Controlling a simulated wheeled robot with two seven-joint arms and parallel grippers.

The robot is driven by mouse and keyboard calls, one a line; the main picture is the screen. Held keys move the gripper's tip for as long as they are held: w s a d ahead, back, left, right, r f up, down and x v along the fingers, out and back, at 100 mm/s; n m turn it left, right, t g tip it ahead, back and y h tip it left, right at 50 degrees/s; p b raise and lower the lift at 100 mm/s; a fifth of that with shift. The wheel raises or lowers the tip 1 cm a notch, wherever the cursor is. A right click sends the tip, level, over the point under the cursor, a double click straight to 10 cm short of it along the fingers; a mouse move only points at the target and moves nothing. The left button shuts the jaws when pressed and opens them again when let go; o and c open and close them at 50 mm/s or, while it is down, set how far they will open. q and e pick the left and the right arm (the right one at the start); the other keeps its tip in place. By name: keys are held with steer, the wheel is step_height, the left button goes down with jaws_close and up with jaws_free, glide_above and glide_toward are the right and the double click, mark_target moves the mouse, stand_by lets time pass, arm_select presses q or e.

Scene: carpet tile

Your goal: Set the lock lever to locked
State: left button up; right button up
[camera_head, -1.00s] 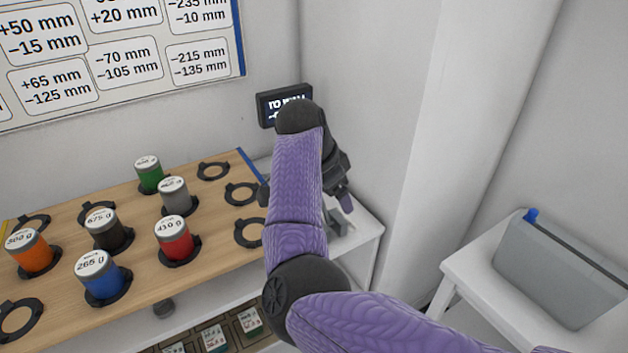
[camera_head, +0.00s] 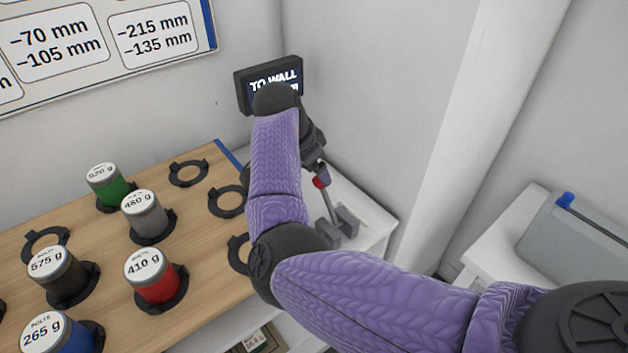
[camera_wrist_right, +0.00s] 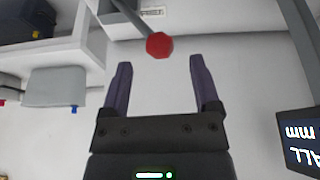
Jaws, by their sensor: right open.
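The lock lever has a red knob (camera_head: 319,183) on a thin grey shaft (camera_head: 331,207), which rises from a grey bracket (camera_head: 342,226) on the white ledge. In the head view the shaft leans up and to the left. My right gripper (camera_head: 322,172) is open and empty at the knob, partly covering it. In the right wrist view the red knob (camera_wrist_right: 159,44) sits just beyond the tips of the open gripper (camera_wrist_right: 161,64), between their lines, with no contact visible. Lever markings are not readable. My left gripper is out of view.
A dark display (camera_head: 268,84) reading "TO WALL" hangs on the wall behind my right arm. A wooden board (camera_head: 195,240) with labelled canisters and black rings lies left. A white column (camera_head: 470,130) and a grey bin (camera_head: 585,245) on a white stand are right.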

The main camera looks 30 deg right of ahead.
mark_target(328, 202)
steer(key=b+x, duration=0.1)
steer(key=x, duration=0.2)
steer(key=shift+d+f, duration=0.1)
steer(key=shift+f, duration=0.2)
steer(key=shift+r, duration=0.1)
jaws_close()
stand_by(0.6)
stand_by(0.4)
